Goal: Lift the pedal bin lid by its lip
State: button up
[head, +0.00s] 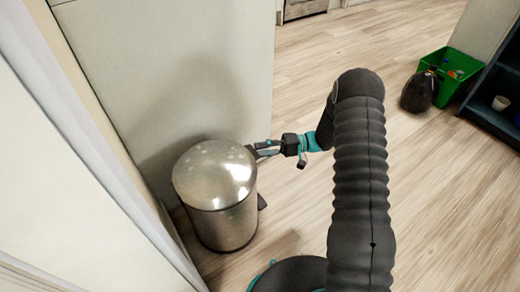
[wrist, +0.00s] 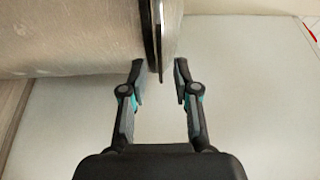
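The pedal bin (head: 225,222) is a shiny metal cylinder on the floor at the left in the head view. Its lid (head: 213,174) is domed and looks closed. My gripper (head: 254,150) is at the right side of the bin, level with the lid's edge. In the wrist view the bin body (wrist: 70,38) lies sideways at the left, and the lid's lip (wrist: 160,60) is a thin dark edge pointing down. My gripper (wrist: 159,80) is open, its two fingertips on either side of the lip's end. I see no clear contact.
A pale panel (head: 180,70) stands close behind the bin, and a white wall (head: 70,170) is at the left. Wooden floor (head: 450,200) at the right is clear.

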jog(key=shift+s+a, duration=0.1)
jog(key=shift+a, duration=0.4)
grip_shut()
jog(key=shift+r, duration=0.1)
